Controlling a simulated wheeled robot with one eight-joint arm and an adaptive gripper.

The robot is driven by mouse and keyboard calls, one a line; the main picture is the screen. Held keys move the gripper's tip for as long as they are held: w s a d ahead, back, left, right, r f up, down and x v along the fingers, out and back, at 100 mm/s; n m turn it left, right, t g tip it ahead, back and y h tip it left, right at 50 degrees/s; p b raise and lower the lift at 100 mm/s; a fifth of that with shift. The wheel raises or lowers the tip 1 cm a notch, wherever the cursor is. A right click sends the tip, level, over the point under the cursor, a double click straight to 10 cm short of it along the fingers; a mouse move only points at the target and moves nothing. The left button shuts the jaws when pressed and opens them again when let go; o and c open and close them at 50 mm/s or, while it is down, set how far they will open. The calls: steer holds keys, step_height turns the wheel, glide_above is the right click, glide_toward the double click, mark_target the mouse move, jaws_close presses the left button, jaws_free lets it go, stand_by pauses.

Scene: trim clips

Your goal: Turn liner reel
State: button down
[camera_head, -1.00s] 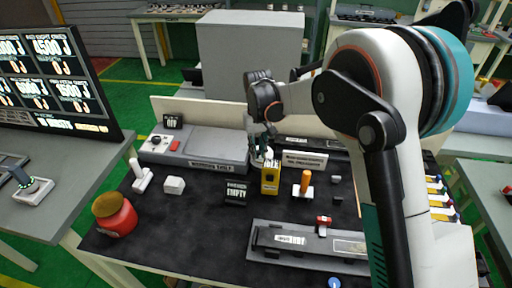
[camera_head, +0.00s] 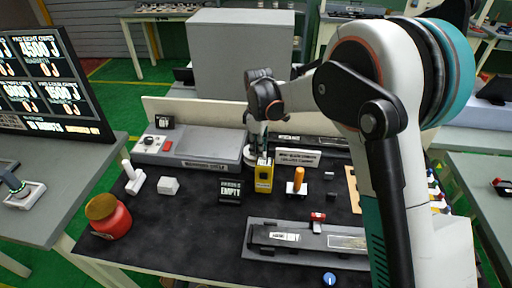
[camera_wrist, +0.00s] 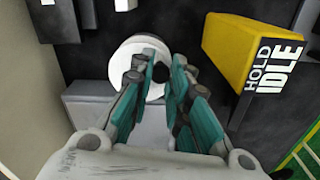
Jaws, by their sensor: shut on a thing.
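The liner reel, a white round disc (camera_wrist: 128,57), shows in the wrist view between and behind my fingers. My gripper (camera_wrist: 158,72) has its teal-padded fingers on either side of a part at the reel's right side, and the finger pads hide much of what they grip. In the head view my gripper (camera_head: 258,146) points down at the back middle of the dark table, just behind a yellow box (camera_head: 264,178). The reel is largely hidden there. In the wrist view the yellow box (camera_wrist: 232,48) stands right of the fingers, its label reading HOLD IDLE.
A grey unit (camera_head: 192,145) with a red button lies left of my gripper. An orange-handled tool (camera_head: 298,181) stands to the right. A grey fixture (camera_head: 300,240) lies in front.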

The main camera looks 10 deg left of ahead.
steer(key=n, duration=0.3)
steer(key=w+d+n, duration=0.1)
steer(key=n, duration=0.1)
steer(key=shift+w+n, duration=0.1)
steer(key=shift+n, duration=0.2)
steer(key=n, duration=0.2)
steer(key=w+n, duration=0.1)
steer(key=n, duration=0.2)
steer(key=shift+w, duration=0.15)
steer(key=n, duration=0.3)
steer(key=w+n, duration=0.1)
steer(key=n, duration=0.1)
steer(key=shift+w+a+n, duration=0.1)
steer(key=shift+a+n, duration=0.05)
steer(key=shift+n, duration=0.25)
steer(key=n, duration=0.3)
steer(key=w+a+n, duration=0.1)
steer(key=n, duration=0.1)
steer(key=shift+n+p, duration=0.3)
steer(key=c, duration=1.5)
jaws_free()
